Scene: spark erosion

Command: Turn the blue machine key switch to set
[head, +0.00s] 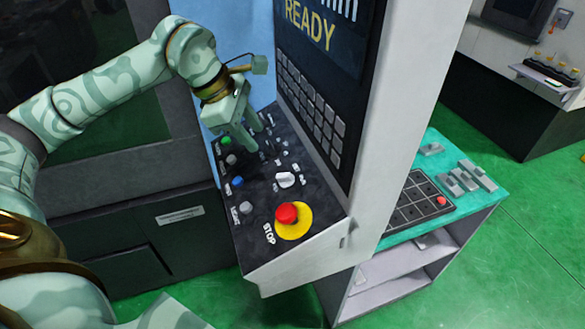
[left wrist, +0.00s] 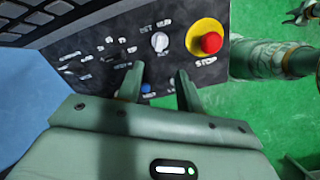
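On the machine's sloped black control panel (head: 262,214), a pale rotary switch (head: 286,180) sits above the red stop button. It also shows in the left wrist view (left wrist: 160,41), with small lettering that looks like SET and RUN beside it. My left gripper (head: 253,138) is over the upper part of the panel, up and to the left of this switch in the head view. In the left wrist view my left gripper (left wrist: 159,70) has its two fingers apart with nothing between them. The switch lies beyond the fingertips, not touched.
A red stop button (head: 287,213) on a yellow disc is close to the switch. Green (head: 225,141), blue (head: 237,182) and grey buttons line the left edge. A screen reading READY (head: 310,28) rises behind. A teal-topped cart (head: 428,225) stands at the right.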

